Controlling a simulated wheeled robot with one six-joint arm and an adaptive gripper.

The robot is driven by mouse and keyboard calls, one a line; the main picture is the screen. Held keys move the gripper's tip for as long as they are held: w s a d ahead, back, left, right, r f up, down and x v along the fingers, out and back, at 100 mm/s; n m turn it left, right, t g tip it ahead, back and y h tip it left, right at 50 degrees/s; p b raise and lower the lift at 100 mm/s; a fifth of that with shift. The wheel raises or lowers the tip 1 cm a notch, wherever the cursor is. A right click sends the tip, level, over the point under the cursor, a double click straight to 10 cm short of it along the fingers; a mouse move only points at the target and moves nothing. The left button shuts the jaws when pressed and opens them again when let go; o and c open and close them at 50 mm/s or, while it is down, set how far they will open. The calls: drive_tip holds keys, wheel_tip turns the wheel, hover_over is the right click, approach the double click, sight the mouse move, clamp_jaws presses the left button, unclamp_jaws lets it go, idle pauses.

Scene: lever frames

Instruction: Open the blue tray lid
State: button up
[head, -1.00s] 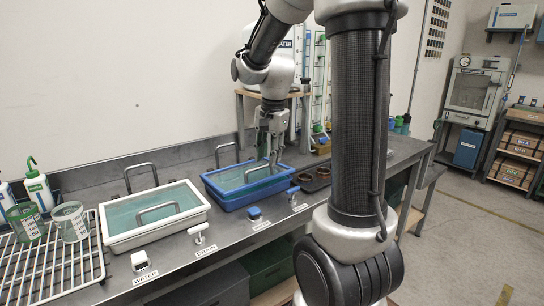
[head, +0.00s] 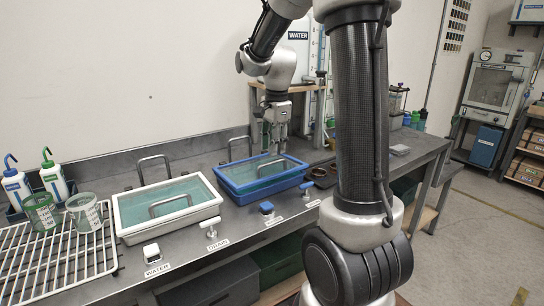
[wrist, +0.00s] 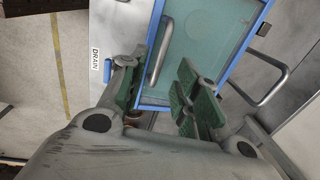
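The blue tray (head: 232,189) stands on the grey bench, with a flat teal translucent lid (wrist: 205,40) lying closed on it. A bent metal handle (wrist: 161,52) rises from the lid. My gripper (head: 274,150) is over the tray, pointing down. In the wrist view my gripper (wrist: 160,92) is open, its green-padded fingers apart. The handle shows in the gap between them, nearer the left finger; I cannot tell if it touches. Nothing is clasped.
A white tray (head: 121,222) with a similar lid stands left of the blue one. A second metal bar (wrist: 268,92) stands beside the blue tray. A blue-topped knob (head: 266,208) and a white knob (head: 209,226) line the bench front. A wire rack (head: 60,260) is further left.

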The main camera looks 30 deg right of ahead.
drive_tip(key=shift+w+f, duration=0.15)
drive_tip(key=shift+f, duration=1)
drive_tip(key=shift+w+f, duration=0.1)
drive_tip(key=shift+f, duration=1.05)
clamp_jaws()
